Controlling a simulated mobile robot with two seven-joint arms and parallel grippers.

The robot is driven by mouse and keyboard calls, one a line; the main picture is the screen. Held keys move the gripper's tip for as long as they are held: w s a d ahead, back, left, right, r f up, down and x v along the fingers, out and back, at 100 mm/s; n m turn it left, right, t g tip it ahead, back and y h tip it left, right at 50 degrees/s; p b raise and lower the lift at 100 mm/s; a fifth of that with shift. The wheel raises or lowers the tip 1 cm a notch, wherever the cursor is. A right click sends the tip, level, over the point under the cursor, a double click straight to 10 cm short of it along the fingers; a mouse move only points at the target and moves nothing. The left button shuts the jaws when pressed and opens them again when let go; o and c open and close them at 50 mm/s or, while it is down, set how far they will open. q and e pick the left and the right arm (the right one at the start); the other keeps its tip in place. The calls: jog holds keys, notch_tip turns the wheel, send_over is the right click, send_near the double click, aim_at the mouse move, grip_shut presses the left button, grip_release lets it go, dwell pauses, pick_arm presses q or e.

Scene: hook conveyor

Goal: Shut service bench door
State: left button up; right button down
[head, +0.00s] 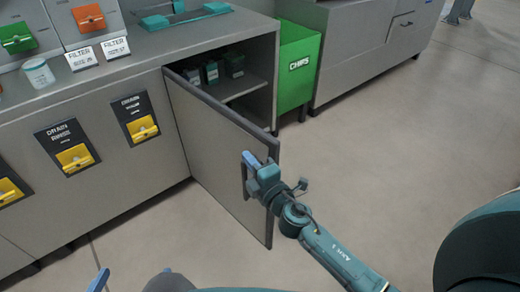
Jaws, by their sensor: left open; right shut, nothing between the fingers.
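The service bench door (215,145) is a grey panel hinged at its left edge. It stands wide open, swung out from the bench (150,165) over the floor. A dark handle (244,181) sits near its free edge. My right gripper (250,160) is shut with nothing in it, at the free edge beside the handle. I cannot tell whether it touches the door. My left gripper (132,276) is open and empty at the bottom left, mostly cut off by the frame, well away from the door.
Inside the open cabinet, a shelf (235,88) holds several small dark boxes (212,72). A green CHIPS bin (298,68) stands right of the opening. Drain panels with yellow handles (76,157) line the bench front. The floor (410,130) to the right is clear.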

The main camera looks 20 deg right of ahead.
aim_at(261, 152)
jog(key=shift+w+d, duration=0.6)
jog(key=shift+d, duration=0.3)
jog(key=shift+w+d, duration=0.55)
jog(key=shift+d, duration=0.3)
